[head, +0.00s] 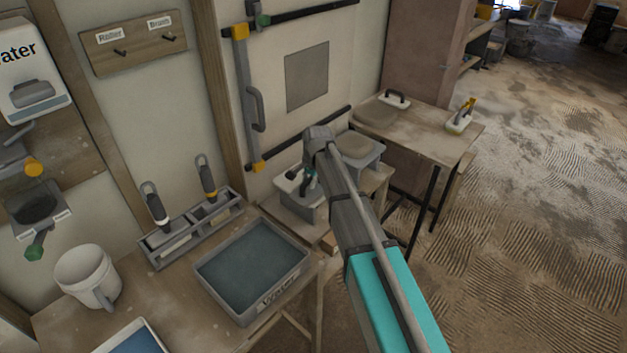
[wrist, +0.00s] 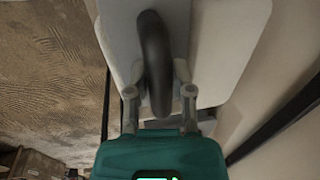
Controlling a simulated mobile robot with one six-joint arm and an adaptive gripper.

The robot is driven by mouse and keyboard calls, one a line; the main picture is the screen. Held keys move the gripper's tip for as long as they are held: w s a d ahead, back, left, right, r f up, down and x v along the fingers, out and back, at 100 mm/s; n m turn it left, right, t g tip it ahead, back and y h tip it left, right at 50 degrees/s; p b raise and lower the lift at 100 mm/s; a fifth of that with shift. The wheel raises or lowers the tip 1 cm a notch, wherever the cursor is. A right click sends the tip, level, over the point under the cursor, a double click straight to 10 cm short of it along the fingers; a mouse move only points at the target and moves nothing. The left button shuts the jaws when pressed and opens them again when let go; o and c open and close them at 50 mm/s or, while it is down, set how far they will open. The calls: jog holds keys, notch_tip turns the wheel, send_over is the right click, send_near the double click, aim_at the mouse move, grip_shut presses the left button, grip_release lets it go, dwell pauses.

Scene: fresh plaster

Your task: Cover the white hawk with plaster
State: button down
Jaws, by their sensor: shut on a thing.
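My gripper (head: 309,172) reaches down over the low stand beside the wall. A grey bucket (head: 375,160) just right of my arm holds a greyish-brown mass that looks like plaster (head: 358,144). The hawk's far face is hidden, so any plaster there cannot be seen.
A water tray (head: 246,315), a tool rack (head: 180,245) and a white mug (head: 88,275) stand on the near bench. A table (head: 440,133) at the back right bears a black-handled tool and a yellow-handled one. Open floor (head: 540,220) lies to the right.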

jog(key=shift+a, duration=0.15)
jog(key=shift+w+a, duration=0.95)
jog(key=shift+a, duration=0.15)
jog(key=shift+w+a, duration=0.1)
jog(key=shift+w+a, duration=0.8)
jog(key=shift+a, duration=0.3)
jog(key=shift+a, duration=0.1)
jog(key=shift+w+a, duration=1)
jog(key=shift+a, duration=0.15)
jog(key=shift+w+d+f, duration=0.15)
jog(key=shift+w+d, duration=0.85)
jog(key=shift+w, duration=0.15)
